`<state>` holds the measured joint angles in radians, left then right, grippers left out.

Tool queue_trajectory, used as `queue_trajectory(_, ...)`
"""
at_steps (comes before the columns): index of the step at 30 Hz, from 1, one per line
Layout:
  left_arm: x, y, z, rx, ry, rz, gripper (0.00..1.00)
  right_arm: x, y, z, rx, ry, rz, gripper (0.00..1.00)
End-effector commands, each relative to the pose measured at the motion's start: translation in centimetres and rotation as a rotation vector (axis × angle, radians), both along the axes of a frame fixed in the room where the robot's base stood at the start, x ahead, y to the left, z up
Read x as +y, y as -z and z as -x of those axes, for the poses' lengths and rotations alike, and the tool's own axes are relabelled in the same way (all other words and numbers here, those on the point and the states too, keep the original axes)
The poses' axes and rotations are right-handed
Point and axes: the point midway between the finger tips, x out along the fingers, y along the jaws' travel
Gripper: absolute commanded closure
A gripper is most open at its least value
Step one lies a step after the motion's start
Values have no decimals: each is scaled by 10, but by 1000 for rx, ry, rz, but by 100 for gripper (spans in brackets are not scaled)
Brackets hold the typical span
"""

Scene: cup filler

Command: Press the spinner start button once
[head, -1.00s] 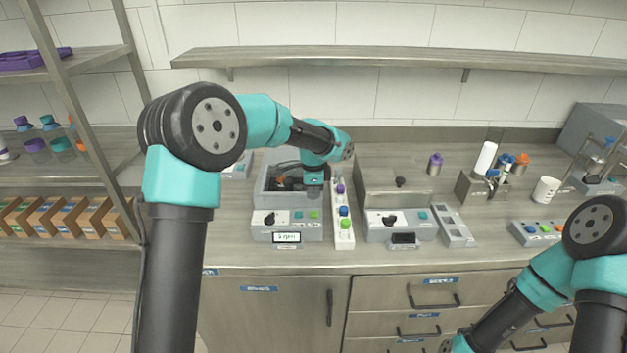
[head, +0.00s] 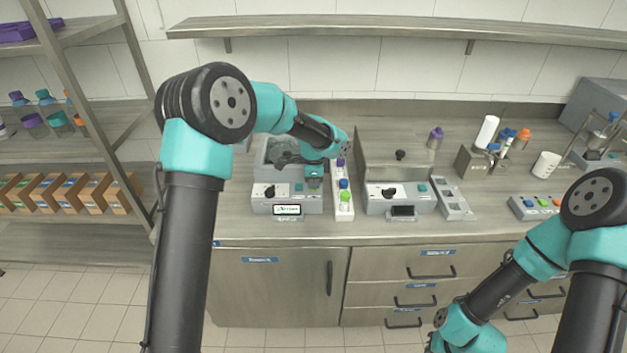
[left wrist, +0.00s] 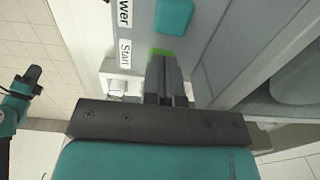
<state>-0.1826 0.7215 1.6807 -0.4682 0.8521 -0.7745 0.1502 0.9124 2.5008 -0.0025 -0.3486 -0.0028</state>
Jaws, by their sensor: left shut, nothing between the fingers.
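The spinner (head: 262,206) is the grey box at the left of the counter, with an open basin (head: 268,158), a black knob, a small lit display (head: 287,210) and buttons. Its green start button (left wrist: 160,51) shows beside the "Start" label (left wrist: 125,54) in the left wrist view. A teal button (left wrist: 174,16) sits by the "Power" label. My left gripper (head: 314,183) is shut and empty, pointing down over the green button. Its fingertips (left wrist: 161,62) cover most of the button; whether they press it is not clear. My right arm's end is cut off at the bottom edge.
A white strip of coloured caps (head: 344,206) stands just right of the spinner. A second device with a knob and display (head: 398,200) stands beyond it. A white cup (head: 546,165) and a holder of tubes stand further right. The counter front is clear.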

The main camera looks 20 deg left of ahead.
Motion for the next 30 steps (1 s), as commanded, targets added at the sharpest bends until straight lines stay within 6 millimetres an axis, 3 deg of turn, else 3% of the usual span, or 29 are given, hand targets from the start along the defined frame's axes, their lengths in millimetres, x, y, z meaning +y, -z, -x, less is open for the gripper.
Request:
queue_trajectory(1,0,12,2,13,0,1,100,0,0,0,0,0,0,100)
queue_trajectory(14,1,10,4,20,-2,1,100,0,0,0,0,0,0,100)
queue_trajectory(20,3,-14,4,11,-5,1,100,0,0,0,0,0,0,100)
queue_trajectory(30,4,-82,2,-2,-7,2,100,0,0,0,0,0,0,100)
